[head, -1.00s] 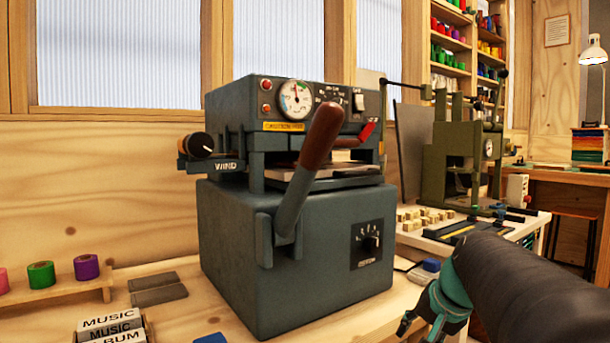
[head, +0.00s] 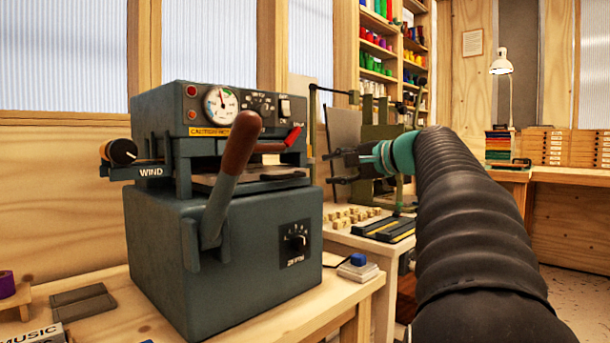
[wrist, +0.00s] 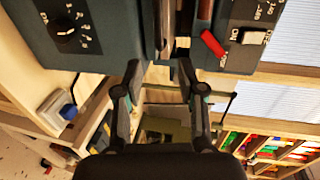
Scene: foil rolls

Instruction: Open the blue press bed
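The blue-grey press (head: 160,245) stands on the wooden bench, and its body fills the top of the wrist view (wrist: 110,30). Its flat bed (head: 260,185) lies in the gap between the upper head and the lower box. A long lever with a brown grip (head: 238,150) stands tilted at the front, partly covering the bed. A red-tipped handle (head: 293,138) sits at the right of the head and also shows in the wrist view (wrist: 213,43). My gripper (head: 333,168) is to the right of the press, pointing at it. Its fingers are open and empty in the wrist view (wrist: 159,72).
A green press (head: 385,125) stands behind my gripper on a side table with small blocks (head: 350,215) and dark bars (head: 382,228). A small box with a blue button (head: 357,262) sits at the bench's right end. Dark slabs (head: 83,302) lie to the left.

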